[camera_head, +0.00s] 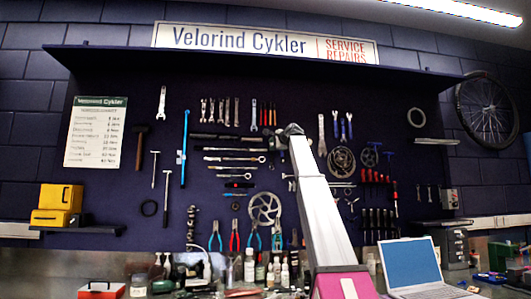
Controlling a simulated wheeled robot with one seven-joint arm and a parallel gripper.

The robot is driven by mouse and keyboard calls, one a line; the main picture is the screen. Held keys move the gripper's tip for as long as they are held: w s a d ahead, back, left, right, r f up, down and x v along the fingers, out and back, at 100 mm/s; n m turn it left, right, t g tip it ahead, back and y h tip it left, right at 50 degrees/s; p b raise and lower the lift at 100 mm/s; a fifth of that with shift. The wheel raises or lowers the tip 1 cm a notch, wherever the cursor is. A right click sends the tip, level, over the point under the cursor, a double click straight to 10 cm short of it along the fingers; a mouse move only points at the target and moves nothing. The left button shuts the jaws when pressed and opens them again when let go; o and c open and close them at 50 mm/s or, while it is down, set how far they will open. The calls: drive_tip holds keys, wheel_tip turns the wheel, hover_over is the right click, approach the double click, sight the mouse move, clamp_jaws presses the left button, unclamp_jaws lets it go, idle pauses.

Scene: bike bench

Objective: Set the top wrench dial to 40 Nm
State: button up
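Several long wrench-like tools hang level in a stack on the dark pegboard, left of centre. The uppermost one (214,136) is dark, and a paler one (232,159) hangs lower down. I cannot tell for certain which is the top wrench of the task; any dial or scale is too small to read. My pale arm link rises from the bottom, right of the stack, with a dark joint at its upper end close to the stack's right side in the picture. I cannot make out my gripper or its fingers.
A printed chart (95,132) with rows of values hangs at the left. Yellow boxes (57,204) sit on a left shelf. Bottles (249,266), a red box (101,289) and an open laptop (411,264) crowd the bench. Hand tools cover the board around my arm.

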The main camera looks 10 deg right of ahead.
sight(264, 150)
drive_tip(key=shift+m+g+h, duration=0.6)
drive_tip(key=x, duration=0.6)
drive_tip(key=r+x, duration=0.1)
drive_tip(key=x, duration=0.3)
drive_tip(key=shift+w+d, duration=0.1)
drive_tip(key=shift+w, duration=0.15)
clamp_jaws()
